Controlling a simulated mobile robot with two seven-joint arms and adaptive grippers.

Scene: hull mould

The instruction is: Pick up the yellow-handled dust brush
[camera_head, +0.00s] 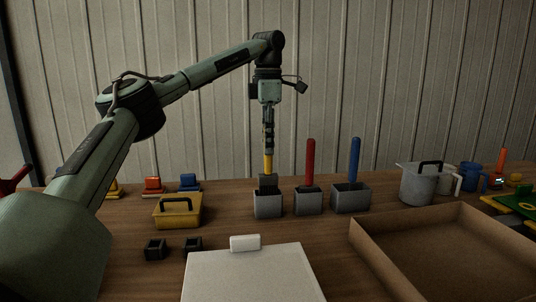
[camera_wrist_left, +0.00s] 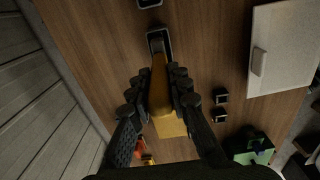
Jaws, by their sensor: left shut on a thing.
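The yellow-handled dust brush (camera_head: 268,164) is upright above the leftmost grey holder (camera_head: 268,206), its dark lower part at the holder's mouth. I cannot tell whether it is still partly inside. My left gripper (camera_head: 268,148) points straight down and is shut on the top of the yellow handle. In the left wrist view the yellow handle (camera_wrist_left: 159,85) runs between the fingers of the gripper (camera_wrist_left: 159,95), with the dark holder (camera_wrist_left: 158,40) beyond it. My right gripper is not in view.
A red-handled brush (camera_head: 310,162) and a blue-handled brush (camera_head: 355,160) stand in grey holders just right. A yellow box (camera_head: 177,211) is to the left. A white board (camera_head: 252,278) lies in front, with a brown tray (camera_head: 440,225) at right.

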